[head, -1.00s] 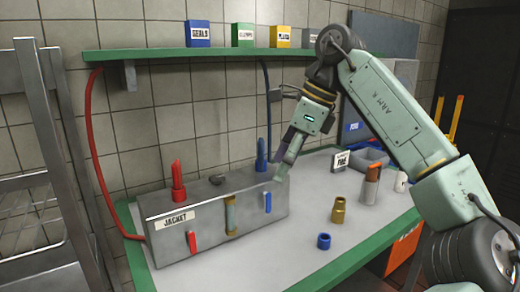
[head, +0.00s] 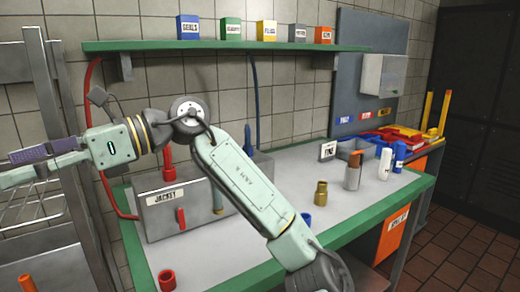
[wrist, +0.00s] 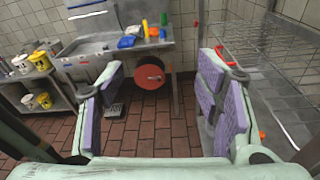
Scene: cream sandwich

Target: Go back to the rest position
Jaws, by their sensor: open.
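My gripper (head: 22,168) is at the left of the head view, held up level and pointing left, in front of the metal rack. In the wrist view my gripper (wrist: 160,72) has its two purple-padded fingers wide apart with nothing between them. The arm reaches across the front of the bench and hides part of the JACKET box (head: 160,215). The gripper is well to the left of this box and apart from it.
The green-edged bench (head: 345,235) holds a brass fitting (head: 320,194) and a blue ring (head: 305,219). A green shelf (head: 140,46) runs above. A wire rack (wrist: 262,55) stands right in the wrist view; brick floor (wrist: 150,135) lies open below the gripper.

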